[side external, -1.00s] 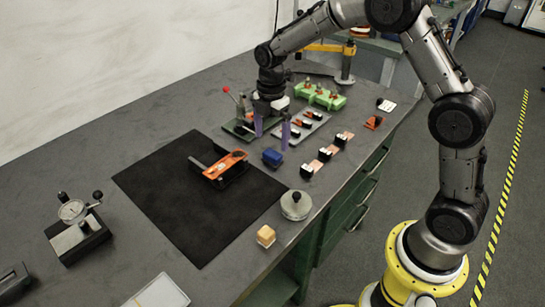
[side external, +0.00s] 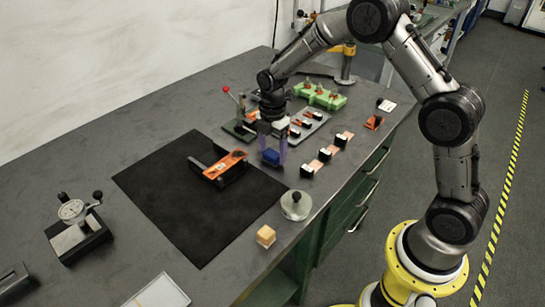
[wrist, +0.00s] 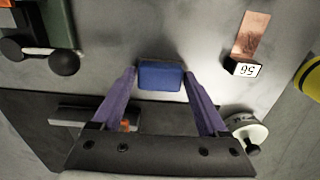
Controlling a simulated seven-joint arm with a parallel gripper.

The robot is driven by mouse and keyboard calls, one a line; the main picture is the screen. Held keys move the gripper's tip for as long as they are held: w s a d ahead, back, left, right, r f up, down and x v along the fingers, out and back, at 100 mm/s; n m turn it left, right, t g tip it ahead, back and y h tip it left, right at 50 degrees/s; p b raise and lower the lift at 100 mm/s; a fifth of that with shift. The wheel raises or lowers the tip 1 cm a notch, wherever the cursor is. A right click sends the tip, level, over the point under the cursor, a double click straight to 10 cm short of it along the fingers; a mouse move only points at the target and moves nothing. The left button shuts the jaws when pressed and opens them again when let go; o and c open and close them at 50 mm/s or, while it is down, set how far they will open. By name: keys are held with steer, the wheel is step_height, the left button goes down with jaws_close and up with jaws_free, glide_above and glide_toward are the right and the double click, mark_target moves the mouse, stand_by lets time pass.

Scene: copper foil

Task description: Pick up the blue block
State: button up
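The blue block (side external: 271,157) rests on the grey bench just right of the black mat. My gripper (side external: 272,152) is low over it, with its two purple fingers reaching down on either side. In the wrist view the blue block (wrist: 160,75) lies between the fingertips (wrist: 159,77), with the fingers spread about as wide as the block. Any small gaps at its sides are hard to make out, and the block is not seen lifted.
An orange-topped fixture (side external: 226,164) stands left on the black mat (side external: 200,215). Copper pieces with black-and-white ends (side external: 325,153) lie to the right. A round metal weight (side external: 295,206) is in front. A red-knobbed lever device (side external: 239,125) and a green tray (side external: 320,95) stand behind.

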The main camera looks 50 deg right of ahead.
steer(key=c, duration=1.1)
steer(key=shift+r, duration=0.2)
